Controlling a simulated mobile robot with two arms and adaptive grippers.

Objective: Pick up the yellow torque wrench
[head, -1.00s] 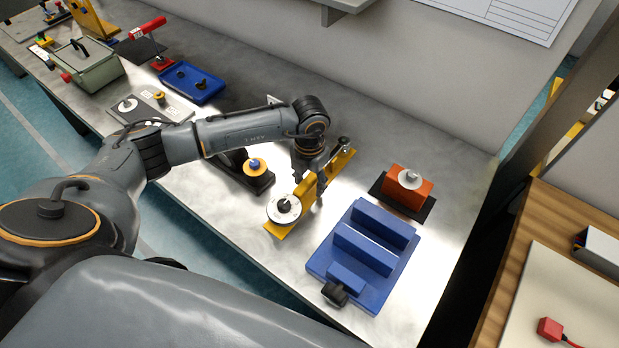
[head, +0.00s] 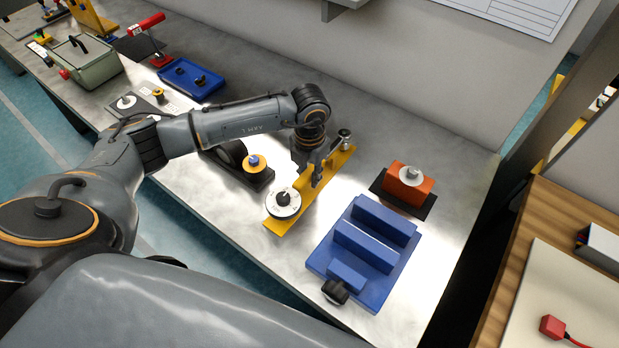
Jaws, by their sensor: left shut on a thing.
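The yellow torque wrench (head: 332,170) is a long flat bar that slants from lower left to upper right over the metal bench. It has a white round dial (head: 283,203) with a dark knob at its near end and a small metal and black knob (head: 344,138) at its far end. My left gripper (head: 317,182) comes down from above and is shut on the wrench at about the middle of the bar. Its fingers hide part of the bar. I cannot tell whether the bar is clear of the bench. My right gripper is not in view.
A blue stepped fixture (head: 362,252) stands right of the wrench, with an orange block (head: 408,186) on a dark plate behind it. A blue tray (head: 193,79) stands farther left.

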